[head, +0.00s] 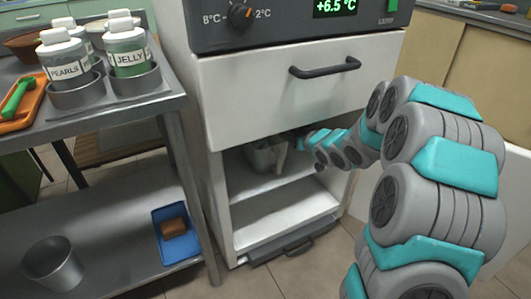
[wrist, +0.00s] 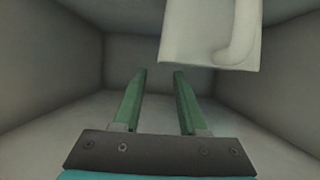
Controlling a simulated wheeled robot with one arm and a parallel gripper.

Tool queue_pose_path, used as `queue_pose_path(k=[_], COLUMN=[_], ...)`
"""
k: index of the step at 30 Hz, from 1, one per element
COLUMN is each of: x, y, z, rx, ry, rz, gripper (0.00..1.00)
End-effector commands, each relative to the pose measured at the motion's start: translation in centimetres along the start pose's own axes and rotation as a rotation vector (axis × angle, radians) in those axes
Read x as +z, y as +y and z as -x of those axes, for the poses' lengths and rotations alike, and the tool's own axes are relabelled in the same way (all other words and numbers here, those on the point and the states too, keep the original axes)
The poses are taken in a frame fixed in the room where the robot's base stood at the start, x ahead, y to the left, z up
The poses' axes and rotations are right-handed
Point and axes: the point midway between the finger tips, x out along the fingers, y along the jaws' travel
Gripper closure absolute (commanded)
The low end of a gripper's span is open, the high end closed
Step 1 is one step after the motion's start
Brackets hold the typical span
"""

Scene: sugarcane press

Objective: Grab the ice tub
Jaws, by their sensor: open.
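The ice tub (head: 262,160) is a pale grey-white container on the upper shelf inside the open lower compartment of the cabinet. In the wrist view the tub (wrist: 195,30) fills the upper right, cut off by the top edge, with a handle-like raised strip on its right side. My gripper (wrist: 160,72) is open, its two green fingers apart with nothing between them. The fingertips point into the compartment, below and left of the tub in that picture. In the head view my arm reaches into the compartment from the right, and the fingers are hard to make out beside the tub.
The compartment walls (wrist: 50,80) close in on both sides. A closed drawer (head: 245,95) with a dark handle is directly above the opening. A metal cart (head: 110,235) stands left, holding jars, a blue tray (head: 183,250) and a metal cup (head: 52,265).

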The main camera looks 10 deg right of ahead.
Motion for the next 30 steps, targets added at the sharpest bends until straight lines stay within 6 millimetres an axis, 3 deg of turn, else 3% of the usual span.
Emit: queue_pose_path(k=[13, 21, 30], x=[0.9, 0.9, 0.8], y=[0.1, 0.1, 0.1], z=[-4.7, -5.2, -5.2], rx=[-0.001, 0.000, 0.000], ry=[-0.002, -0.003, -0.003], rz=[0.000, -0.001, -0.001], gripper=[0.58, 0.58, 0.90])
